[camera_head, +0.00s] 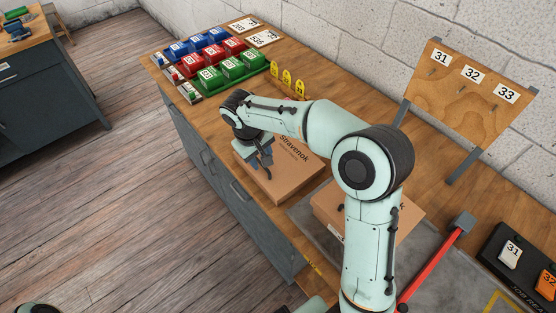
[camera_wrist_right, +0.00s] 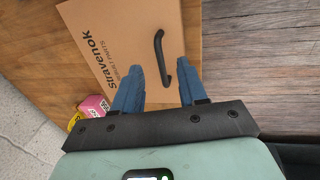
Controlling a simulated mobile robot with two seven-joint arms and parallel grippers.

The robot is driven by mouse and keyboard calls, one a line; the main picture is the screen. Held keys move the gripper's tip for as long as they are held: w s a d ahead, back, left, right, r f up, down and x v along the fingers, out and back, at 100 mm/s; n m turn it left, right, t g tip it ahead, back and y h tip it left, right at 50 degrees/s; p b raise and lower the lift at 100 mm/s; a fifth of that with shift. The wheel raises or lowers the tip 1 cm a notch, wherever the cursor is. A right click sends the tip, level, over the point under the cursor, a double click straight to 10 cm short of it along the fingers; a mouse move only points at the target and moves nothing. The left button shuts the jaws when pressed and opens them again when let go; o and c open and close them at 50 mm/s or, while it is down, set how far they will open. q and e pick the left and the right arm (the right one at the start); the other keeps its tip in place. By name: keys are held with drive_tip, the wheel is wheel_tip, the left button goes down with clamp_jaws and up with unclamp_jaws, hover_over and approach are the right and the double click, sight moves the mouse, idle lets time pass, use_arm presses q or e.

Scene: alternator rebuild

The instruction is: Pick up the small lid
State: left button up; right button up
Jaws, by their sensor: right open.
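A brown cardboard lid or box (camera_head: 287,172) printed "Stravenok" lies on the workbench. In the right wrist view the cardboard lid (camera_wrist_right: 132,30) shows a black bar handle (camera_wrist_right: 159,50) on its top. My right gripper (camera_head: 265,163) is above the lid, pointing down. In the right wrist view its blue fingers (camera_wrist_right: 160,66) are apart, with the handle in line with the gap and its lower end near the right finger. Whether they touch is unclear. A second cardboard box (camera_head: 400,220) is partly hidden behind my right arm. My left gripper is out of view.
Blue, red and green bins (camera_head: 222,67) stand at the bench's far end, near yellow tags (camera_head: 287,80). A sloped board (camera_head: 468,95) numbered 31 to 33 stands behind. A red bar (camera_head: 432,265) and black tray (camera_head: 515,260) are at the right.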

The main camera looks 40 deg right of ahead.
sight(266, 169)
drive_tip(key=f, duration=0.3)
drive_tip(key=d+f, duration=0.1)
drive_tip(key=f, duration=0.1)
drive_tip(key=shift+s+d+f, duration=0.1)
drive_tip(key=shift+f, duration=0.3)
clamp_jaws()
